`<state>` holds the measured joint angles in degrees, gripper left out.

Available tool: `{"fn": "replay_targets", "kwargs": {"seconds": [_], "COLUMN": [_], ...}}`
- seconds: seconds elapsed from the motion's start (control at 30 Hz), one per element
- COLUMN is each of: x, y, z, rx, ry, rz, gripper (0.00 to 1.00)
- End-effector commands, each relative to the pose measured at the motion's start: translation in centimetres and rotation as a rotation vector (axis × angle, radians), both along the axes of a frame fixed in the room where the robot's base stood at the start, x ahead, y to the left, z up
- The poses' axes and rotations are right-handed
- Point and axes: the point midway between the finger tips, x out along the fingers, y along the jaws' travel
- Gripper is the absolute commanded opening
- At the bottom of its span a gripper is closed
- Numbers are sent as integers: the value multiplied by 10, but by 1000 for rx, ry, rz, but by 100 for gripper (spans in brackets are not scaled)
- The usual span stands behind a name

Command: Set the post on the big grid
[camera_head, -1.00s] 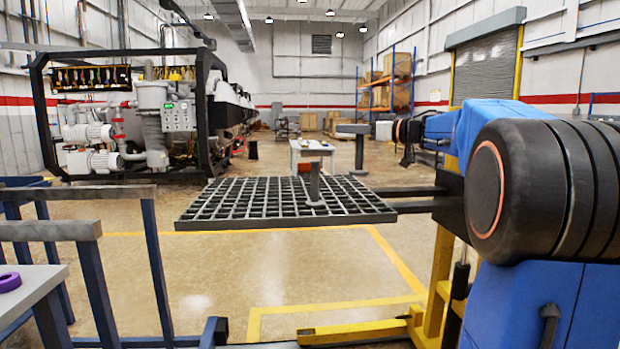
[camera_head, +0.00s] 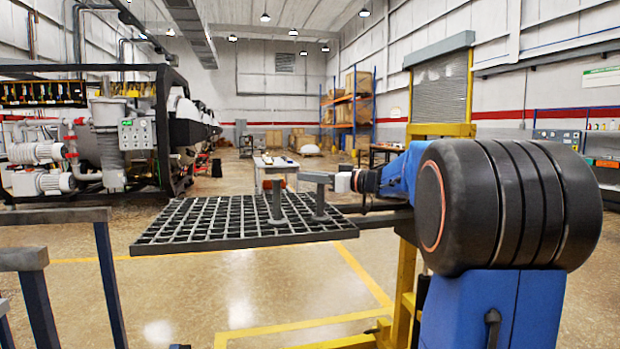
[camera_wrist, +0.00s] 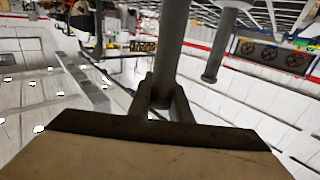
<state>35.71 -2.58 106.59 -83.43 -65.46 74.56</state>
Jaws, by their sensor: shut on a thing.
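The big grid (camera_head: 165,240) is a dark, flat lattice, held level above the floor on dark forks at its right side. One grey post (camera_head: 276,205) stands upright on it; it also shows in the wrist view (camera_wrist: 222,45), right of the held one. My gripper (camera_head: 341,182) comes in from the right and is shut on a second grey post (camera_head: 319,200) with a wide flat top. In the wrist view my fingers (camera_wrist: 163,95) close around this post (camera_wrist: 172,45). It is upright over the grid's right part, its foot at or near the bars; contact is unclear.
A yellow lift frame (camera_head: 407,290) stands at the right, behind my arm. Dark rails (camera_head: 45,216) are at the left front. A furnace machine (camera_head: 110,140) stands at the back left. A white table (camera_head: 277,168) is behind the grid. Much of the grid is bare.

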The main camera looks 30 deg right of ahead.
Motion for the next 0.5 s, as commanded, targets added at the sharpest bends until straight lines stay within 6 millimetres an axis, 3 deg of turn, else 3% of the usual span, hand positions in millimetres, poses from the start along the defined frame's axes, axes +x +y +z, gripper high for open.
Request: {"fn": "replay_targets", "kwargs": {"seconds": [0.17,0.2,0.23,0.5], "x": [0,0,0,0], "y": [0,0,0,0], "z": [-2,-3,-2,-2], "rx": [0,1,1,0], "ry": [0,0,0,0], "rz": [0,0,0,0], "gripper": [0,27,34,36]}}
